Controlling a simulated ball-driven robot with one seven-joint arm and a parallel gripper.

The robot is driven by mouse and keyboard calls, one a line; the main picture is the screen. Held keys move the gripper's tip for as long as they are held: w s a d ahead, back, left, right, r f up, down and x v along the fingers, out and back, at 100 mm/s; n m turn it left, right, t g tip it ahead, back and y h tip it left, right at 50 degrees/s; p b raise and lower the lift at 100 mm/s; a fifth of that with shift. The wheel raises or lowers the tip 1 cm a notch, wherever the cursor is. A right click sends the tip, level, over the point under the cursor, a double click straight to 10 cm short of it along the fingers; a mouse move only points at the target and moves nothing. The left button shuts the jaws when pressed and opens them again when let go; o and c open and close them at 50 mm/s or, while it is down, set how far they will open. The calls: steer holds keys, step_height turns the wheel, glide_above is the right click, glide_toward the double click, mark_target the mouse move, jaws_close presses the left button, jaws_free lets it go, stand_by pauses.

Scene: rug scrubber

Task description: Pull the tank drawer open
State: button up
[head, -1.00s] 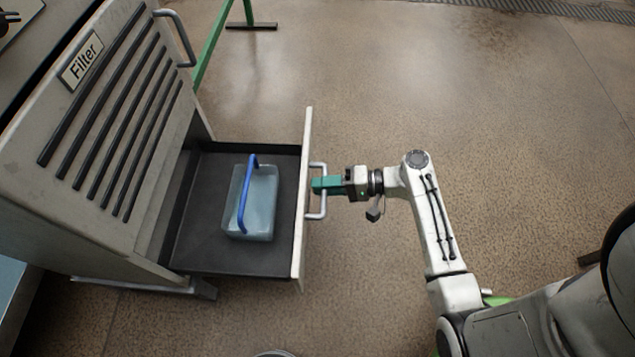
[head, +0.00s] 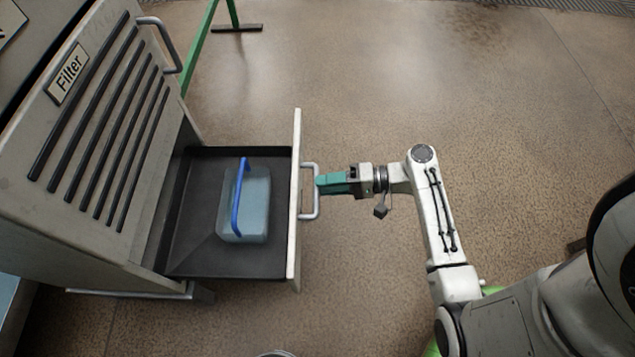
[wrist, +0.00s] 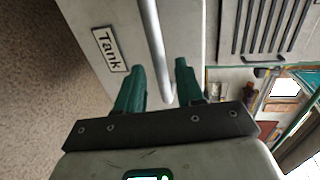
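The tank drawer's pale front (head: 296,245) stands well out from the cabinet, and its dark tray (head: 195,225) is exposed. A "Tank" label (wrist: 111,49) is on the front in the wrist view. The drawer's grey bar handle (head: 316,207) also shows in the wrist view (wrist: 152,45). My gripper (head: 320,182) has its teal fingertips right at the handle's outer side. In the wrist view my gripper (wrist: 157,75) has its fingers apart, with the bar's near end appearing between them; I cannot tell whether they touch it.
A clear bluish tank (head: 257,210) with a blue handle (head: 239,200) sits in the tray. The cabinet's filter panel (head: 95,130) is on the left, with its own handle (head: 172,45). A green stand (head: 205,40) is behind. The floor on the right is open.

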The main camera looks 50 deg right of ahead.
steer(key=p+v, duration=0.1)
steer(key=v, duration=0.6)
steer(key=shift+s, duration=0.25)
steer(key=shift+d, duration=0.15)
steer(key=s+a+f+n+g+h, duration=0.3)
steer(key=s+a+n+g+h, duration=0.3)
steer(key=a+g, duration=0.45)
step_height(320, 180, up, 33)
steer(key=n+g+h+p, duration=0.1)
steer(key=n+h+p, duration=0.2)
steer(key=p, duration=2.4)
steer(key=shift+f+n+p, duration=0.2)
steer(key=shift+n+p, duration=0.15)
steer(key=shift+n, duration=0.35)
steer(key=shift+s+a, duration=0.1)
steer(key=shift+s, duration=0.1)
